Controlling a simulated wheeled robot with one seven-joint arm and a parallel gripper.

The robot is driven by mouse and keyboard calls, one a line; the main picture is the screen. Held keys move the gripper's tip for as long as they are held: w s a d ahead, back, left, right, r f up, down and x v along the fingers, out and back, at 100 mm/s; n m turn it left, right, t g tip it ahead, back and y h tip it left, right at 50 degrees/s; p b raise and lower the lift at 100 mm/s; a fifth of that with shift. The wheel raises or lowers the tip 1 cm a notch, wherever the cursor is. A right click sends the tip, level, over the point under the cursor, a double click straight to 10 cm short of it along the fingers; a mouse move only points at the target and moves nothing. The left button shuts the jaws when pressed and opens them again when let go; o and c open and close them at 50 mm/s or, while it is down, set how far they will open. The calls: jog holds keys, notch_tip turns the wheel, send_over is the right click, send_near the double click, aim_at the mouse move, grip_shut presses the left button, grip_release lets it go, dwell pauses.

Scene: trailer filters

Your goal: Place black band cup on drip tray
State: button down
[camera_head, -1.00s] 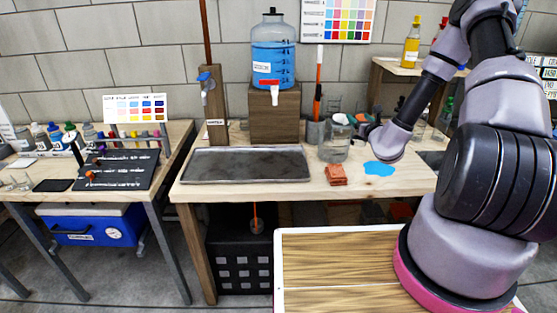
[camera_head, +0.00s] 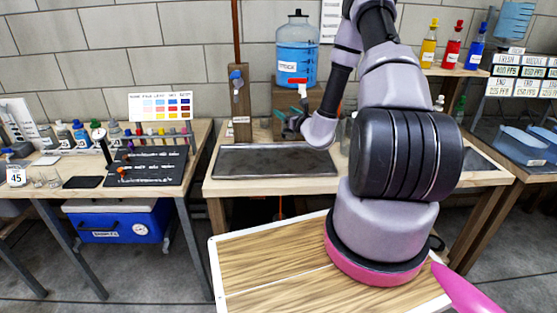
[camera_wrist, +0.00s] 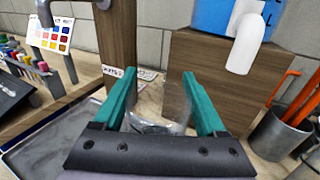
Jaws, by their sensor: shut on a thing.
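The grey metal drip tray (camera_head: 262,160) lies on the wooden bench in the head view. Its edge also shows at the left of the wrist view (camera_wrist: 42,145). My gripper (camera_head: 290,126) is at the back right part of the tray in the head view. In the wrist view its green fingers (camera_wrist: 159,76) are shut on a clear cup (camera_wrist: 160,112), the black band cup by the task. I cannot make out a black band; the cup's lower part is hidden by the gripper body. I cannot tell its height above the tray.
A wooden stand (camera_wrist: 205,75) with a blue-filled jug (camera_head: 296,55) and white spigot (camera_wrist: 245,44) stands behind the gripper. A wooden post (camera_head: 240,105) with a tap stands behind the tray. A metal holder with orange rods (camera_wrist: 275,137) is at right.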

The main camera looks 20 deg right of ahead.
jog(key=w+d+f+n+y, duration=0.1)
jog(key=d+f+n+y, duration=0.1)
jog(key=d, duration=0.3)
jog(key=shift+g, duration=0.4)
jog(key=shift+w+d+f, duration=0.1)
jog(key=shift+d+f, duration=0.05)
jog(key=shift+f, duration=2.1)
jog(key=shift+d+f, duration=0.15)
jog(key=shift+f, duration=2.1)
jog(key=shift+f, duration=0.15)
grip_release()
